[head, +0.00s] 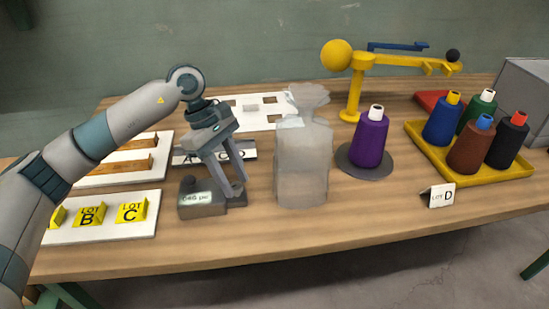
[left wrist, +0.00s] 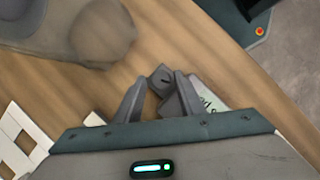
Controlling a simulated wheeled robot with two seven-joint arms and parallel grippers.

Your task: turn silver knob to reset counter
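The counter is a small grey box (head: 203,207) with a pale label on its front, standing near the front of the table. A small dark grey knob-like part (head: 188,182) sits on its top left; I cannot tell if it is the silver knob. My left gripper (head: 236,194) points down at the right part of the box and hides some of it. In the left wrist view my left gripper (left wrist: 158,82) has its fingers apart, with a dark grey block-like part (left wrist: 160,79) showing between the tips. I cannot tell whether they touch it. My right gripper is out of view.
A translucent bag (head: 302,165) stands close right of my gripper. Beyond it are a purple cone (head: 370,140) on a grey disc, a yellow arm stand (head: 355,90) and a yellow tray (head: 487,178) of cones. White boards (head: 75,236) lie left. The front middle table is clear.

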